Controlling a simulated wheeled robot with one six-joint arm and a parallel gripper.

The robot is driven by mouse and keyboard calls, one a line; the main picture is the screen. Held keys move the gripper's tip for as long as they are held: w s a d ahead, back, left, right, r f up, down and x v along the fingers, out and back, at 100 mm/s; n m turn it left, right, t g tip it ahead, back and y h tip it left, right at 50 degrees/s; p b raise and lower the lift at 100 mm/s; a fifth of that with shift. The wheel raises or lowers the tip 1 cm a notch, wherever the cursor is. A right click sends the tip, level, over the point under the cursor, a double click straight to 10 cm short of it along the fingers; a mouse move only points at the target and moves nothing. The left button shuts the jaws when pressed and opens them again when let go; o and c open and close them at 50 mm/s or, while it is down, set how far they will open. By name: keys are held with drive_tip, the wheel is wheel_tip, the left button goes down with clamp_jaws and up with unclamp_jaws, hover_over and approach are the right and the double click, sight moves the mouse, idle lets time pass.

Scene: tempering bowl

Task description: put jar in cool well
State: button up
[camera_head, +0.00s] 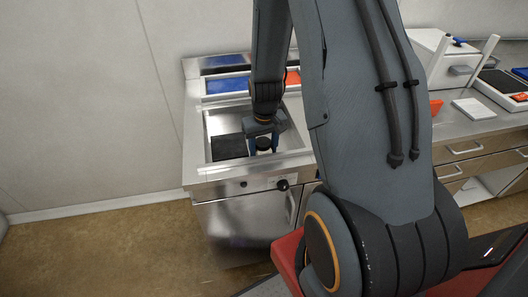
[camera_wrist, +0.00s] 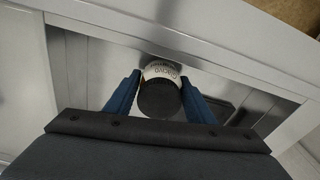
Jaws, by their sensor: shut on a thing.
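A jar (camera_wrist: 160,88) with a black lid and a white printed label is between the blue fingers of my gripper (camera_wrist: 162,97) in the wrist view. The gripper is shut on it. In the head view the gripper (camera_head: 263,148) points down over the sunken steel basin (camera_head: 208,125), with the jar's dark lid (camera_head: 264,143) showing between the fingers. I cannot tell whether the jar touches the basin floor. A blue panel (camera_head: 228,85) lies behind the basin at left, and an orange-red one (camera_head: 293,78) at right, partly hidden by my arm. No well is clearly marked as cool.
A dark block (camera_head: 229,147) is in the basin, just left of the gripper. The steel cabinet (camera_head: 240,225) has a knob (camera_head: 283,185) on its front. A counter at right holds a white box (camera_head: 432,60), a white pad (camera_head: 474,108) and a tray (camera_head: 505,88).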

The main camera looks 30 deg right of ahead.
drive_tip(key=shift+f, duration=0.8)
drive_tip(key=o, duration=1.4)
drive_tip(key=shift+f, duration=0.1)
